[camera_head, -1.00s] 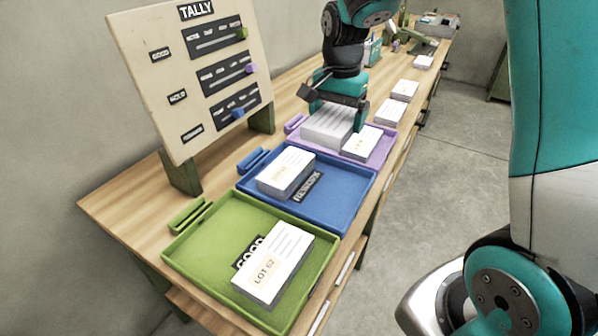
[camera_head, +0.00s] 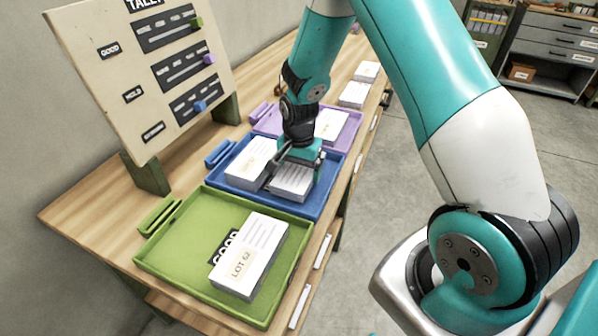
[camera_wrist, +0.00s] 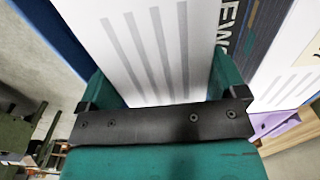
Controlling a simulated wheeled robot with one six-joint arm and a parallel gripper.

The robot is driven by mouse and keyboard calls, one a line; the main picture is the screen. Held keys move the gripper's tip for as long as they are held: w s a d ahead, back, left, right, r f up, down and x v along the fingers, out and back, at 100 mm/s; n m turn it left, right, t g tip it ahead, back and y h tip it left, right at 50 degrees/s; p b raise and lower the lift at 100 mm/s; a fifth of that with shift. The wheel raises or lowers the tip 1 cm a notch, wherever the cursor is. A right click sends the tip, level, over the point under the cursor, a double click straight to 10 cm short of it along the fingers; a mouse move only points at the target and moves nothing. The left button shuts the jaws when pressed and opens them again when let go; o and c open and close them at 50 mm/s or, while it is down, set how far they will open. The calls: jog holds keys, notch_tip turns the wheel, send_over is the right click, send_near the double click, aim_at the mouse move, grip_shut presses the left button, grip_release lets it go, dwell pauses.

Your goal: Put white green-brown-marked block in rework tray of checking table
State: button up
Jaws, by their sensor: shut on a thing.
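My gripper (camera_head: 298,158) is shut on a white block (camera_head: 291,184) with grey printed lines. It holds the block at the right half of the blue tray (camera_head: 329,174), beside another white block (camera_head: 250,158) in that tray's left half. In the wrist view the held block (camera_wrist: 140,40) lies between the teal fingers (camera_wrist: 165,88). Beside it is a dark label (camera_wrist: 244,30) showing part of the word REWORK. I cannot tell whether the held block touches the tray floor. No green-brown mark shows on its visible faces.
The green GOOD tray (camera_head: 165,255) in front holds a block marked LOT 62 (camera_head: 248,255). The purple tray (camera_head: 267,122) behind holds a white block (camera_head: 331,125). More white blocks (camera_head: 353,94) lie farther back. A tally board (camera_head: 140,80) stands left of the trays.

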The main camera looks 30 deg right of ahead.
aim_at(299, 169)
jog(key=shift+f, duration=0.55)
jog(key=shift+f, duration=0.1)
jog(key=o, duration=0.8)
notch_tip(299, 169, up, 12)
jog(key=s+a+r+n+y, duration=0.2)
jog(key=s+a+r+n, duration=0.7)
jog(key=s+a, duration=0.15)
jog(key=s+a+r+n, duration=0.1)
jog(key=s+a+n, duration=0.1)
jog(key=s+n, duration=0.1)
jog(key=s+a+r+n+y, duration=0.1)
jog(key=s+a+r+n, duration=0.1)
jog(key=s, duration=0.4)
jog(key=s+a+r+n+y, duration=0.1)
jog(key=s+a+n, duration=0.2)
jog(key=s+n, duration=0.1)
jog(key=shift+s+r+b, duration=0.15)
jog(key=shift+r+b, duration=0.2)
jog(key=shift+b, duration=0.05)
